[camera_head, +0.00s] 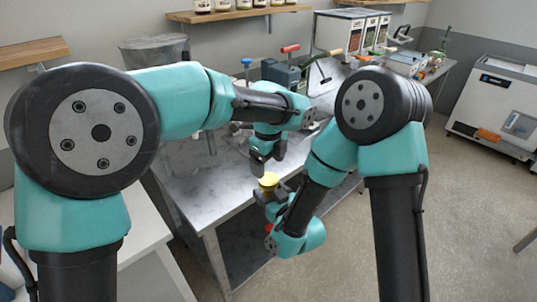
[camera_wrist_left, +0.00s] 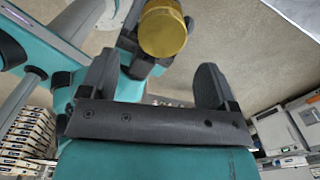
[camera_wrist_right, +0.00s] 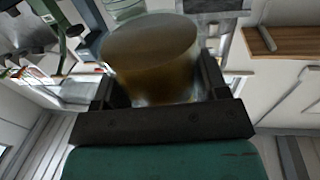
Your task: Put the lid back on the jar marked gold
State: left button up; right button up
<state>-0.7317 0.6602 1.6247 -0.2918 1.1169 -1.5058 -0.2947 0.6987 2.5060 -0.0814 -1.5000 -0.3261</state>
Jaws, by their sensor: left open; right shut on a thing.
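A round gold-coloured piece (camera_head: 268,179) is held in my right gripper (camera_head: 271,193), off the table's front edge. It looks like a gold lid; I cannot tell whether a jar is under it. The right wrist view shows this gold piece (camera_wrist_right: 152,58) between both fingers as a short, wide cylinder. My left gripper (camera_head: 262,158) is open and empty, just above and slightly left of the gold piece in the head view. The left wrist view shows the gold piece (camera_wrist_left: 163,32) beyond the open fingers, apart from them. I cannot read any jar marking.
The grey metal table (camera_head: 200,197) lies behind and left of the grippers. Several jars (camera_head: 240,5) stand on a wall shelf. A white dispenser (camera_head: 340,35) and red- and blue-handled tools stand at the back. A white machine (camera_head: 490,95) is at right; the floor there is clear.

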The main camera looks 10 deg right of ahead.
pick_arm(q)
jog(key=n, duration=0.4)
jog(key=shift+r, duration=0.15)
jog(key=n, duration=0.4)
jog(key=shift+r, duration=0.15)
jog(key=n, duration=0.5)
jog(key=shift+r, duration=0.15)
jog(key=n, duration=0.4)
jog(key=shift+r, duration=0.15)
jog(key=n, duration=0.4)
jog(key=shift+w+r, duration=0.1)
jog(key=shift+r, duration=0.05)
jog(key=n, duration=0.4)
jog(key=shift+r, duration=0.1)
jog(key=n, duration=0.4)
jog(key=shift+r, duration=0.15)
jog(key=n, duration=0.5)
jog(key=shift+r, duration=0.15)
